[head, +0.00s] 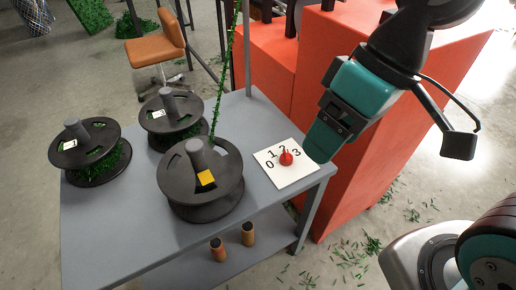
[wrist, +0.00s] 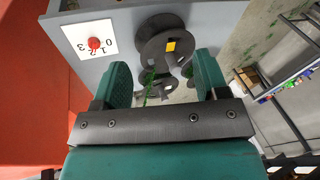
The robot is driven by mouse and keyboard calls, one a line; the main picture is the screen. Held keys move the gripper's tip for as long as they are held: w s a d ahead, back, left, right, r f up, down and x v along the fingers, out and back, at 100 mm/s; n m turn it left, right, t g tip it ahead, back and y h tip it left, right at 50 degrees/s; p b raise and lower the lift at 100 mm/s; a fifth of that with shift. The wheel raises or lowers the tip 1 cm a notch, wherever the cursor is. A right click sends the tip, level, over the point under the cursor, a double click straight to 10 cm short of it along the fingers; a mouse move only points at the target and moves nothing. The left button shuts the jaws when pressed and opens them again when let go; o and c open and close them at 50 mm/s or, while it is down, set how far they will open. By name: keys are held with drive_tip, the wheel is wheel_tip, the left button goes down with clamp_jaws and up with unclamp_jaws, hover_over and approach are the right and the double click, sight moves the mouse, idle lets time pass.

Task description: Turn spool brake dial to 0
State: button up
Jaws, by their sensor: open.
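The brake dial is a red knob (head: 286,158) on a white plate (head: 298,177) marked 0, 1, 2, 3, at the right end of the grey table. I cannot tell for sure which number the knob points to. In the wrist view the red knob (wrist: 95,44) and its plate (wrist: 75,33) show at the upper left, outside the jaws. My gripper (head: 318,150) is teal and is in the air just right of the plate, apart from the knob. In the wrist view its two fingers (wrist: 163,80) are spread with nothing between them.
A dark spool (head: 190,205) with a yellow tag stands left of the plate. Two more spools (head: 90,170) (head: 175,135) with green wire stand farther left. A green strand rises from the table. Red-orange blocks (head: 345,185) stand behind and right of the table. Two small cylinders (head: 248,235) sit on the lower shelf.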

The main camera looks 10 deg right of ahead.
drive_tip(key=w+f+m+h+b, duration=0.2)
drive_tip(key=w+f+m, duration=0.3)
drive_tip(key=w, duration=0.8)
drive_tip(key=m+h, duration=0.2)
drive_tip(key=m, duration=0.1)
hover_over(287, 156)
wheel_tip(287, 156, down, 9)
wheel_tip(287, 156, down, 18)
drive_tip(key=shift+w+d+f, duration=0.1)
drive_tip(key=shift+f, duration=0.05)
drive_tip(key=shift+c, duration=0.4)
drive_tip(key=c, duration=0.8)
